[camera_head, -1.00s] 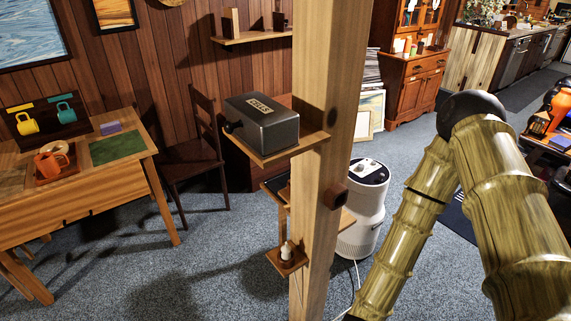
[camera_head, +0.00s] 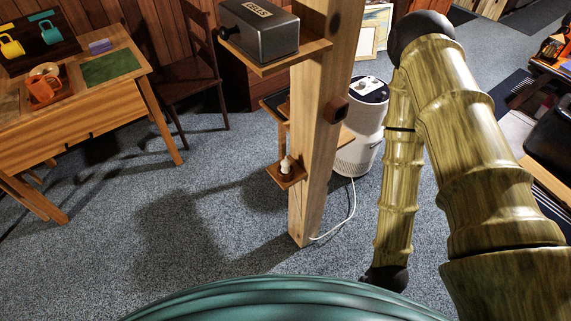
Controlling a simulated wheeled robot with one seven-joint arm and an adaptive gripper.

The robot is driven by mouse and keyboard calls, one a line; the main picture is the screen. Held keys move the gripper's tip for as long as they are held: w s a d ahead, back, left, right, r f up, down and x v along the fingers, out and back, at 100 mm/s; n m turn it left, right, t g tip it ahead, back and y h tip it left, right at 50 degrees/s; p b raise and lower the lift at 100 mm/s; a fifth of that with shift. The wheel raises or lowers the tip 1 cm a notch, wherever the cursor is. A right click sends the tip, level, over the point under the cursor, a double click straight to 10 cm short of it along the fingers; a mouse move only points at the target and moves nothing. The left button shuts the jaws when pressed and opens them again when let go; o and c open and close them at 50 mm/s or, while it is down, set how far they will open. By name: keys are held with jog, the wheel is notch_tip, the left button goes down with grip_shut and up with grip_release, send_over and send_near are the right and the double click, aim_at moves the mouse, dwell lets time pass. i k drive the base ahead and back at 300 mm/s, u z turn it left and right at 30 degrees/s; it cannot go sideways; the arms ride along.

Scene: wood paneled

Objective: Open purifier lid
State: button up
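The purifier (camera_head: 360,142) is a white round unit with a dark top, standing on the carpet behind the wooden post, right of the picture's middle. Its top (camera_head: 366,88) shows a black surface with a light panel on it. I cannot tell how the lid stands. The post and a small shelf cover part of its left side. My bamboo-like arm is just to its right and reaches down toward the floor. My gripper is not in view; the arm's lower end goes out of sight behind my green body at the bottom.
The wooden post (camera_head: 317,150) stands before the purifier, with a shelf bearing a dark metal box (camera_head: 258,30). A white cord (camera_head: 345,218) runs over the carpet from the post. A desk (camera_head: 75,125) and chair (camera_head: 183,80) stand left. Carpet at lower left is clear.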

aim_at(374, 99)
jog(key=u, duration=0.05)
jog(key=k, duration=0.35)
jog(key=z, duration=0.85)
jog(key=i, duration=1.5)
jog(key=u, duration=0.75)
